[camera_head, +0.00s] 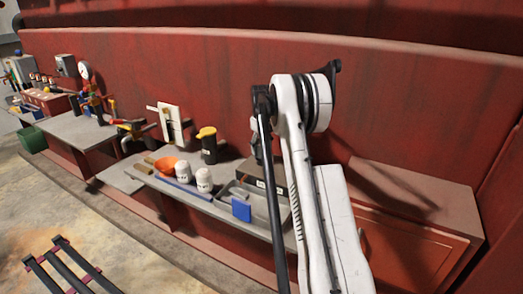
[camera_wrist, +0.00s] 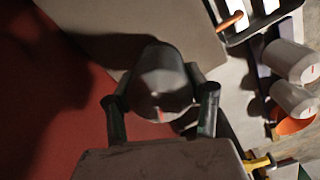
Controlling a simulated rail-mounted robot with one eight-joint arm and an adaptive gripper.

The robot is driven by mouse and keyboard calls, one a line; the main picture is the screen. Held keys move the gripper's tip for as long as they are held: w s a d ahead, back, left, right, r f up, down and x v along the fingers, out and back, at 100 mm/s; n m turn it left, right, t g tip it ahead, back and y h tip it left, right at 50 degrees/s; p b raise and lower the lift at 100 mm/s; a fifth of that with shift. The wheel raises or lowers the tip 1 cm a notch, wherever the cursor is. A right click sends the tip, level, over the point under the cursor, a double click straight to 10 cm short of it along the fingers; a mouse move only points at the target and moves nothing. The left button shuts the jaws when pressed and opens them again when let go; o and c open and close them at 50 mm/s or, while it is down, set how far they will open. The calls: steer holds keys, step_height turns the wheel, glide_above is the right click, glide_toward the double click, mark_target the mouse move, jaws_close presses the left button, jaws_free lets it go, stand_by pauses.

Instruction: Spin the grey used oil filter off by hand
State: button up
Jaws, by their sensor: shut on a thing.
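The used oil filter (camera_wrist: 163,75) is a dark grey cylinder in the middle of the wrist view, with a small red mark near its lower edge. My gripper (camera_wrist: 162,95) has one finger on each side of it and is shut on it. Shadow hides whether the filter's far end touches its mount. In the head view my arm covers the work spot, and I cannot make out the grey filter or the fingertips there.
A grey tray (camera_head: 262,205) with a blue box (camera_head: 241,210) is close to my arm. A red wall stands behind.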

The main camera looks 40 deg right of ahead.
mark_target(262, 139)
stand_by(0.3)
steer(key=shift+n+b, duration=0.55)
steer(key=shift+n, duration=1.35)
steer(key=shift+n, duration=0.5)
steer(key=o, duration=0.8)
steer(key=shift+n, duration=0.3)
steer(key=c, duration=0.6)
steer(key=shift+r, duration=0.15)
steer(key=shift+c, duration=0.2)
steer(key=shift+r+p, duration=0.6)
steer(key=shift+r, duration=1.65)
